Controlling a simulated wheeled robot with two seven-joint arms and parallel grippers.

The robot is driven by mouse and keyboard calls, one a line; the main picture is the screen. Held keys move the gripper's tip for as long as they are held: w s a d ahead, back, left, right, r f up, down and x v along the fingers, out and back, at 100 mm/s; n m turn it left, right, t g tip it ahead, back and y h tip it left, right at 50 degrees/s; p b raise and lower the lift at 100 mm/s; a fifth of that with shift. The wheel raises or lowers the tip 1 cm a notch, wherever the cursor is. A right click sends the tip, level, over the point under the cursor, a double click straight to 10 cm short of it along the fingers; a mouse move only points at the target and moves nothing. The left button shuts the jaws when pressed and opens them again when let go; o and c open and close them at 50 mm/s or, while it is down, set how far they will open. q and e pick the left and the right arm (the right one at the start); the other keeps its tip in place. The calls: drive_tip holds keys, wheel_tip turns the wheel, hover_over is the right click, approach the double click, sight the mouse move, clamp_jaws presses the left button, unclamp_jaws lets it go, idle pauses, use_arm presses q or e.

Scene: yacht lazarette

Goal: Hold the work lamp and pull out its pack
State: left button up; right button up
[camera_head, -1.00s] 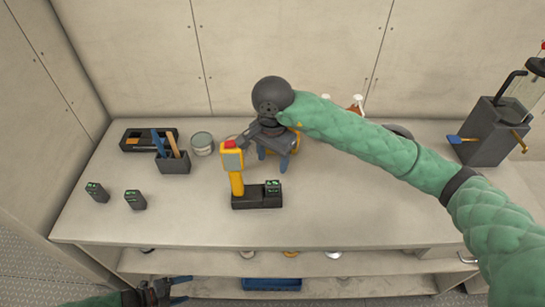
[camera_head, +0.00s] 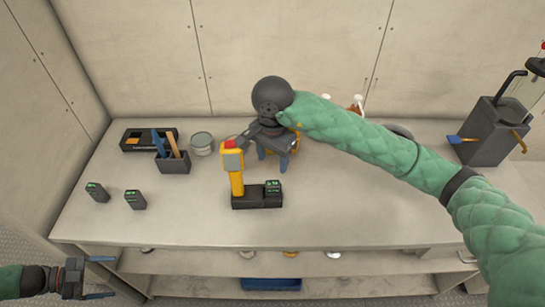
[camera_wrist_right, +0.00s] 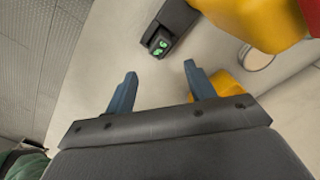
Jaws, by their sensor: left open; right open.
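The work lamp (camera_head: 237,184) stands upright on the bench, with a yellow handle and head, a red top and a black base. Its pack (camera_head: 273,187), dark with green marks, sits at the right end of the base; it also shows in the right wrist view (camera_wrist_right: 158,42). My right gripper (camera_head: 273,157) is open and empty, behind and above the pack; its fingers in the right wrist view (camera_wrist_right: 160,70) are apart from pack and lamp (camera_wrist_right: 262,18). My left gripper (camera_head: 100,277) is open and empty, off the bench's front left corner.
Two loose packs (camera_head: 97,191) (camera_head: 135,200) lie at the bench's left. Behind are a black tray (camera_head: 130,146), a tool holder (camera_head: 173,163) and a tin (camera_head: 202,150). A yellow object (camera_wrist_right: 228,84) is partly hidden by my right gripper. The front middle is clear.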

use_arm(q)
wheel_tip(320, 180, up, 10)
drive_tip(key=w+h, duration=0.1)
drive_tip(key=w+d+r+m+g, duration=0.1)
drive_tip(key=w+d+m, duration=0.2)
drive_tip(key=m, duration=0.1)
drive_tip(key=w+d+r+m+g+h, duration=0.1)
drive_tip(key=w+d+r+m, duration=0.1)
drive_tip(key=w+d+m, duration=0.1)
drive_tip(key=w+d+r+m, duration=0.2)
drive_tip(key=w+d+m, duration=0.1)
drive_tip(key=m, duration=0.2)
drive_tip(key=shift+w+d+r+m+g, duration=0.1)
drive_tip(key=shift+w+d+m+g, duration=0.15)
drive_tip(key=shift+m+g, duration=0.15)
drive_tip(key=w+d+r+m+g, duration=0.1)
drive_tip(key=w+d+r+m, duration=0.2)
drive_tip(key=w+d+m, duration=0.6)
drive_tip(key=w+d+r+m, duration=0.35)
drive_tip(key=d+m, duration=0.25)
drive_tip(key=m, duration=0.9)
approach(252, 192)
drive_tip(key=shift+a+f+h, duration=0.2)
drive_tip(key=shift+f+h, duration=0.1)
drive_tip(key=shift+f, duration=0.2)
drive_tip(key=shift+d+f, duration=0.3)
drive_tip(key=shift+d, duration=0.1)
drive_tip(key=shift+x, duration=4.7)
